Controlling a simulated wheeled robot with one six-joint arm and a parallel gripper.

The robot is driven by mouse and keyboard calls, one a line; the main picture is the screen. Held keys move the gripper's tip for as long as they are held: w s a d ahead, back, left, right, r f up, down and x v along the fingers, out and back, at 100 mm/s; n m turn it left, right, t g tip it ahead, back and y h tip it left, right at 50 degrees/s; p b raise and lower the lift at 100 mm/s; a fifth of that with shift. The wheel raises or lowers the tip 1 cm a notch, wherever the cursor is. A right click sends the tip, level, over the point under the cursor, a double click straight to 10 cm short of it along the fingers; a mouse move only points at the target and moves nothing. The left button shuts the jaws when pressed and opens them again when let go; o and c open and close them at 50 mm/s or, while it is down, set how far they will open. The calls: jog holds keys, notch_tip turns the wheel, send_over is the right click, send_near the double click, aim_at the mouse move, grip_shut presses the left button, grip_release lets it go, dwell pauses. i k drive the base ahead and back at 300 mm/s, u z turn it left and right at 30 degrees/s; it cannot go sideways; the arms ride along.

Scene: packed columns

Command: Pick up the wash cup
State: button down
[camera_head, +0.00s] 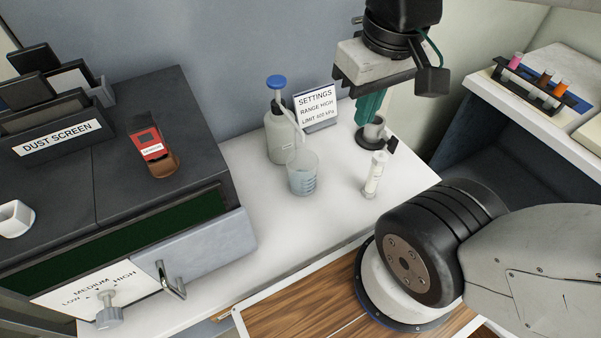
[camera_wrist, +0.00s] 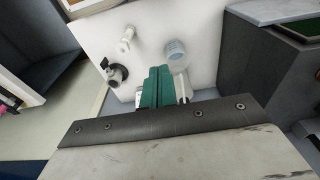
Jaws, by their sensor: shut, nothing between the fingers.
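A clear cup with blue markings, which I take as the wash cup (camera_head: 302,176), stands upright on the white bench, in front of a squeeze bottle with a blue cap (camera_head: 281,140). In the wrist view the cup (camera_wrist: 175,54) is beyond my fingertips, slightly to the right. My gripper (camera_head: 367,120) has green fingers, pressed together and empty. It hangs over the back right of the bench, apart from the cup. In the wrist view my gripper (camera_wrist: 158,68) covers part of the bench.
A small grey cup on a black base (camera_head: 374,131) is close to my fingertips. A white-capped clear column (camera_head: 374,176) stands in front of it. A settings sign (camera_head: 316,106) is behind. A dark cabinet with an open drawer (camera_head: 205,248) is left. The bench front is clear.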

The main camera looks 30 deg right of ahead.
aim_at(302, 164)
jog(key=z, duration=0.05)
jog(key=k, duration=0.5)
jog(key=z, duration=2.1)
jog(key=k, duration=1.6)
jog(key=u, duration=1.9)
jog(key=i, duration=0.5)
